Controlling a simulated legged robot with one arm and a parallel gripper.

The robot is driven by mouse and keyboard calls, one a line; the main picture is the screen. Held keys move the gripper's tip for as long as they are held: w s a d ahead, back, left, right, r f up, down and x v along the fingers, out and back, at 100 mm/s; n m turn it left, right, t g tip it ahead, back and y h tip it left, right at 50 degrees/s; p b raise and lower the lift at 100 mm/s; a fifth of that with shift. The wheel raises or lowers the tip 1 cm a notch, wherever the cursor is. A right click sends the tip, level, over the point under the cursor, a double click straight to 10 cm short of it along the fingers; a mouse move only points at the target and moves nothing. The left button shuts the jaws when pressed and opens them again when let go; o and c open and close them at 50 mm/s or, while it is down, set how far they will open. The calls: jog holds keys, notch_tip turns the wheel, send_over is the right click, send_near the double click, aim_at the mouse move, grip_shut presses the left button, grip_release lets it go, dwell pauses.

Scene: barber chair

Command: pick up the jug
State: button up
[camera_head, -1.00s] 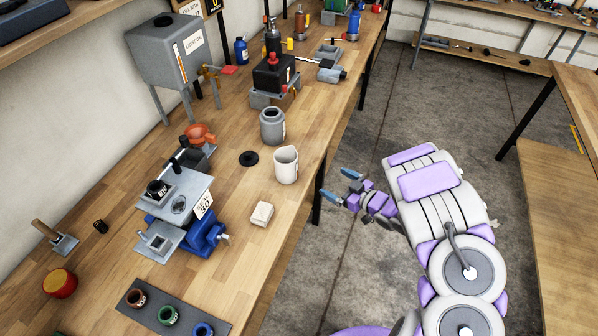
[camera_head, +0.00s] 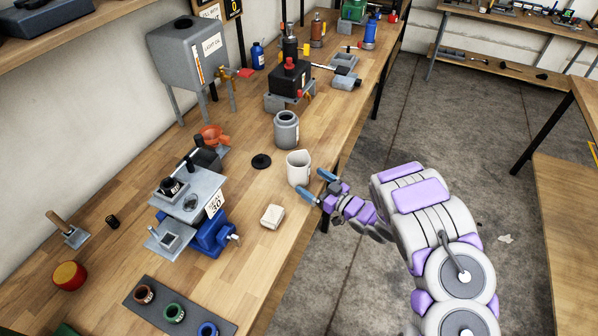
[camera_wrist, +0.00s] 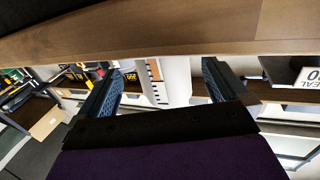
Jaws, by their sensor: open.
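The jug (camera_head: 298,168) is white and stands upright on the wooden bench (camera_head: 262,235), close to its front edge. My gripper (camera_head: 317,185) is open, just right of and slightly below the jug in the head view, at the bench edge. Its blue fingers point toward the jug and a narrow gap appears between them. In the wrist view, which looks upside down, my gripper (camera_wrist: 160,80) has its two dark fingers apart. A pale upright shape, apparently the jug (camera_wrist: 177,80), shows between them. Nothing is held.
A grey canister (camera_head: 286,130) stands behind the jug, with a black lid (camera_head: 261,161) to its left. Bare bench lies between these things.

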aim_at(299, 165)
jog(key=shift+b+x, duration=0.7)
jog(key=shift+x, duration=2.6)
jog(key=shift+s+r, duration=0.1)
jog(key=shift+r, duration=0.1)
jog(key=shift+c, duration=0.5)
jog(key=c, duration=1.3)
jog(key=shift+r, duration=0.55)
notch_tip(299, 165, up, 3)
jog(key=shift+f+p, duration=0.25)
jog(key=shift+p, duration=0.5)
jog(key=s+d+p, duration=0.1)
jog(key=s+d, duration=0.2)
jog(key=s, duration=0.4)
jog(key=s+d+r+p, duration=0.1)
jog(key=s+d, duration=0.2)
jog(key=s, duration=0.4)
jog(key=shift+s+d+r, duration=0.2)
jog(key=shift+s+d, duration=0.1)
jog(key=shift+d, duration=0.1)
